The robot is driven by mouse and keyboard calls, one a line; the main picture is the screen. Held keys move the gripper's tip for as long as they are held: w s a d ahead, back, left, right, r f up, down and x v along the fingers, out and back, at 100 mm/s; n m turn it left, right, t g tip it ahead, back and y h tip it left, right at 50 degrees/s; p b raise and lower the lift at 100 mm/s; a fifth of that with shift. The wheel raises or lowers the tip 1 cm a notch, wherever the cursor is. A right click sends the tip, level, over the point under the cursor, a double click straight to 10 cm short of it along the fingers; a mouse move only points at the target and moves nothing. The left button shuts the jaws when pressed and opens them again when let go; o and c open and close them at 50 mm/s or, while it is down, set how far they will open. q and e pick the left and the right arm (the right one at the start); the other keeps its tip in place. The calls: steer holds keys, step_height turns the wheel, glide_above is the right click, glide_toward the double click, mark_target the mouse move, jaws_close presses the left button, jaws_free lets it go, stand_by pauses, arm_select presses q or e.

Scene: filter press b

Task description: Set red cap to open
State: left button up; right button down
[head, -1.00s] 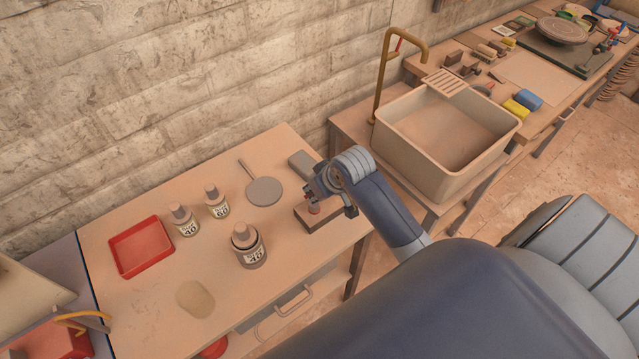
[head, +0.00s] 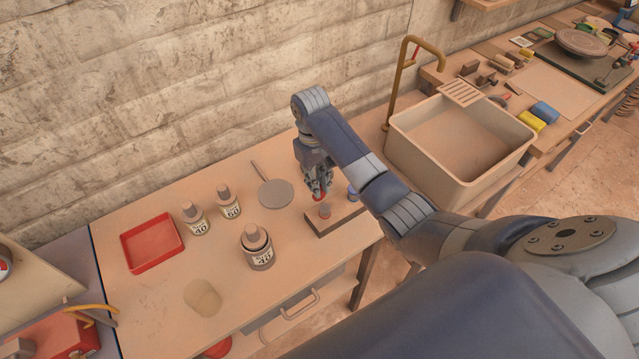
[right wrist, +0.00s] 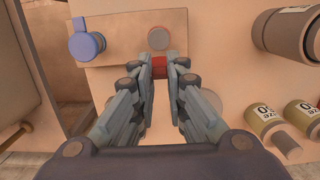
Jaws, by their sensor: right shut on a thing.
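A tan block (head: 350,216) stands at the right end of the table. My right gripper (head: 319,194) points down over the block, shut on a red cap (right wrist: 180,65). The cap shows between the fingertips, beside the knob; the fingers partly hide it. Whether it touches the block I cannot tell. My left gripper is not in view.
Labelled jars (head: 259,250) and a red tray (head: 152,243) stand left of the block. A round grey paddle (head: 275,193) lies behind it. A sink (head: 460,140) with a brass tap stands to the right.

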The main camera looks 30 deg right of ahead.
steer(key=shift+f, duration=0.1)
stand_by(0.5)
steer(key=c, duration=1.7)
jaws_free()
steer(key=shift+o, duration=0.5)
steer(key=shift+w, duration=0.1)
step_height(320, 180, up, 12)
steer(key=w, duration=0.1)
steer(key=shift+w, duration=0.35)
steer(key=shift+f, duration=0.1)
